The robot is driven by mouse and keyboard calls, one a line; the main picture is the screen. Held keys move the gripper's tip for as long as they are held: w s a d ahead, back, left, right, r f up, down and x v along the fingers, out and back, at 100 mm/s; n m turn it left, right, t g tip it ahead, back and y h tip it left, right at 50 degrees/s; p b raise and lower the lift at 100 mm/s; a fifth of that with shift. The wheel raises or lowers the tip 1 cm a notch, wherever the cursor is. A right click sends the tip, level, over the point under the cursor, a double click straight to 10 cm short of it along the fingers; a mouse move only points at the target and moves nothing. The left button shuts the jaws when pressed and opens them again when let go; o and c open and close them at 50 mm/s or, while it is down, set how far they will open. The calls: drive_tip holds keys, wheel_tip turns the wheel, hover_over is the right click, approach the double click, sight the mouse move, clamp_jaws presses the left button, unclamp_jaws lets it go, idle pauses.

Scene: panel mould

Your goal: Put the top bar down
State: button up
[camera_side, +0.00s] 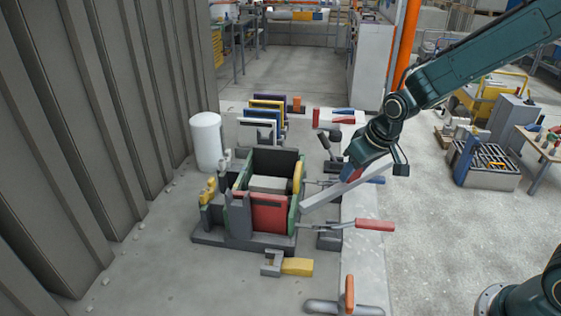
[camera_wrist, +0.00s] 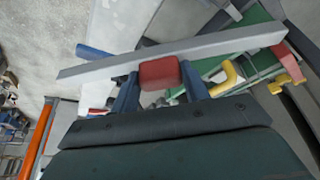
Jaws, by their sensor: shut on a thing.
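The top bar (camera_side: 332,193) is a long grey bar held in the air to the right of the mould in the side view. In the wrist view the bar (camera_wrist: 210,42) runs across the picture, with a red block (camera_wrist: 160,72) at its middle. My gripper (camera_side: 352,172) is shut on the bar by this block; the blue fingers (camera_wrist: 158,90) flank the red block. The mould (camera_side: 268,212) has green side walls and a red front panel, and its top is open with a pale block inside. The bar's left end is near the mould's right side, apart from it as far as I can tell.
A red-handled clamp (camera_side: 374,225) sticks out right of the mould. A yellow clamp (camera_side: 296,267) lies in front. Upright coloured panels (camera_side: 268,112) and a white cylinder (camera_side: 206,141) stand behind. An orange-handled trowel (camera_side: 349,296) lies at the front right.

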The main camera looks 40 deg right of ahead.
drive_tip(key=shift+w+a+r+n, duration=0.35)
drive_tip(key=shift+w+r+n, duration=0.1)
drive_tip(key=shift+w, duration=0.2)
drive_tip(key=w+a+r+n+g+y, duration=0.1)
drive_tip(key=w+a+r+n+y, duration=0.2)
drive_tip(key=w+r+n, duration=0.3)
drive_tip(key=shift+a+r+n, duration=0.4)
drive_tip(key=shift+r+n, duration=0.45)
drive_tip(key=shift+n, duration=0.2)
drive_tip(key=shift+f, duration=0.1)
wheel_tip(320, 180, down, 16)
drive_tip(key=shift+r, duration=0.2)
drive_tip(key=shift+f, duration=2.1)
drive_tip(key=shift+f, duration=0.15)
